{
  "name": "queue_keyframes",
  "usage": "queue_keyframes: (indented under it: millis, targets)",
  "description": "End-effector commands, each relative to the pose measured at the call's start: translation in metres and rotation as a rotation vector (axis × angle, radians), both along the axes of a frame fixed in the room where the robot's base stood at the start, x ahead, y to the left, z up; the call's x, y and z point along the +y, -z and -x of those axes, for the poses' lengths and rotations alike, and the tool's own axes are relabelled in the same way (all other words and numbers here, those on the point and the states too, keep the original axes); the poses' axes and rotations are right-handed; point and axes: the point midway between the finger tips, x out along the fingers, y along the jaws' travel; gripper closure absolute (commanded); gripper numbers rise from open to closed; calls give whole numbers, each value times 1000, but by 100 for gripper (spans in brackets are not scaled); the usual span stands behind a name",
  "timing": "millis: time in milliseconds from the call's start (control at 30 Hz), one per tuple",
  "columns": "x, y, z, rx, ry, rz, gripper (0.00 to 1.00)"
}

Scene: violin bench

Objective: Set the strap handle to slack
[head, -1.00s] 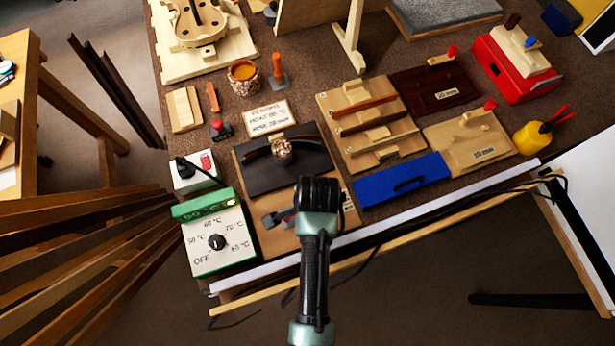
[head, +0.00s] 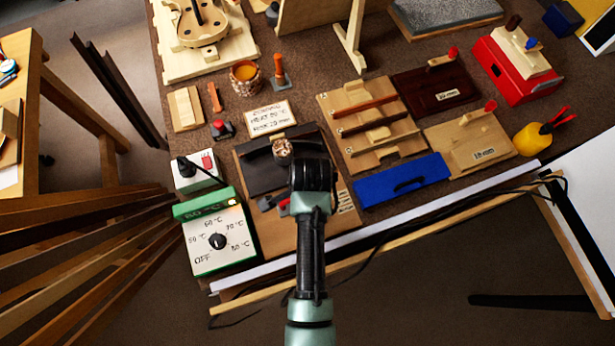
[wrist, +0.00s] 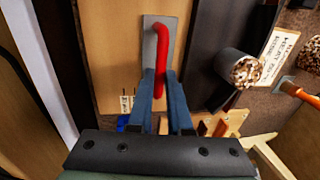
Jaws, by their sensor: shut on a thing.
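The strap handle (wrist: 160,55) is a red bent bar on a grey plate (wrist: 149,48) over a light wooden board (wrist: 115,40). In the wrist view its lower end runs between the blue fingers of my gripper (wrist: 163,82), which is shut on it. In the head view a bit of the red handle (head: 284,207) shows just left of my gripper (head: 298,200), whose fingertips are hidden under the wrist. A small marked label (head: 345,201) lies right of the wrist; I cannot read its words.
The green temperature box (head: 217,240) is left of the board, and a blue block (head: 400,181) lies to the right. A handwritten card (head: 268,117) lies behind.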

Motion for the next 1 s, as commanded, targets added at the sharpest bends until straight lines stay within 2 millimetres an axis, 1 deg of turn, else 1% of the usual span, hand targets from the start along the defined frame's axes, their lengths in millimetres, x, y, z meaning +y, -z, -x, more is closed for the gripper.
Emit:
queue_keyframes:
  millis: [33, 133, 467, 500, 633, 667, 900, 1000]
  targets:
    - [3, -1, -10, -8, -3, -1, 100]
    - [6, -1, -19, -9, -2, -1, 100]
    - [8, -2, -23, -13, -2, -3, 100]
    - [8, -2, -23, -13, -2, -3, 79]
    - [8, -2, -23, -12, -2, -2, 56]
    - [8, -2, -23, -11, -2, -2, 53]
    - [7, -1, -21, -7, -1, -1, 53]
    - [7, -4, -21, -6, 0, -1, 53]
